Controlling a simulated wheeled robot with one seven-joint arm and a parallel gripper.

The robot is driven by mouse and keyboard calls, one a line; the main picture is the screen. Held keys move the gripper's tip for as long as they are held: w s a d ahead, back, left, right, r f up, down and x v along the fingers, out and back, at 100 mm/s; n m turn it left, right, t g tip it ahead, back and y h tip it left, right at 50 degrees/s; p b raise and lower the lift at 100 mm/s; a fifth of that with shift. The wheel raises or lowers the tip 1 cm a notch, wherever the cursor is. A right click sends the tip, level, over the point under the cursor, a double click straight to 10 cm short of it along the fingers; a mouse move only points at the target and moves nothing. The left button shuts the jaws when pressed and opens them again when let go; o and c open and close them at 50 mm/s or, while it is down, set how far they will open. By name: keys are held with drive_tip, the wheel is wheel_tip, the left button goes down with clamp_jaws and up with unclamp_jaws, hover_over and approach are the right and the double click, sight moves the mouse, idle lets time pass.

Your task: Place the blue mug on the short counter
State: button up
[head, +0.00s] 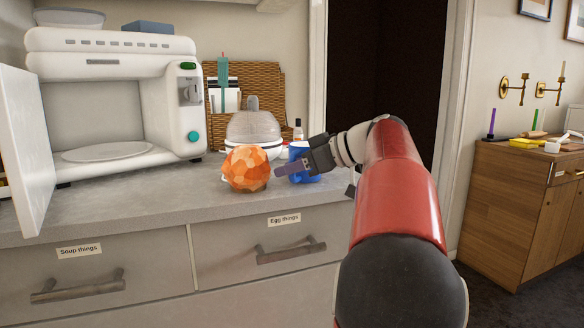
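The blue mug (298,149) stands near the right end of the grey counter (150,197). My gripper (290,170) reaches in from the right, in front of the mug, and hides its middle. A grey-purple finger points left across the mug. The second finger is not clear, so I cannot tell whether the gripper is open or shut, or whether it touches the mug. Which surface is the short counter is not marked.
An orange faceted ball (247,169) sits just left of my gripper. A white microwave (118,92) with its door open stands at left. Behind are a domed item (253,132) and a small bottle (298,130). A wooden cabinet (515,198) with objects on top stands at far right.

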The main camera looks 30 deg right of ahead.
drive_tip(key=shift+r+p, duration=0.3)
drive_tip(key=shift+p, duration=0.05)
drive_tip(key=v, duration=1.2)
drive_tip(key=a+f+m+g+h, duration=0.1)
drive_tip(key=a+f+m+g, duration=0.15)
drive_tip(key=a+f, duration=0.5)
drive_tip(key=a+f+m+g+h, duration=0.1)
drive_tip(key=a+f+m+g, duration=0.2)
drive_tip(key=a, duration=0.8)
drive_tip(key=s+a+f+h, duration=0.2)
drive_tip(key=s+a+f, duration=0.3)
drive_tip(key=f, duration=0.5)
drive_tip(key=s+a+f+h, duration=0.3)
drive_tip(key=s+a+f, duration=0.2)
drive_tip(key=s+f, duration=0.3)
wheel_tip(320, 180, down, 2)
drive_tip(key=shift+a+f+m, duration=0.2)
drive_tip(key=shift+a+m, duration=0.05)
drive_tip(key=shift+m, duration=0.2)
drive_tip(key=shift+g, duration=0.25)
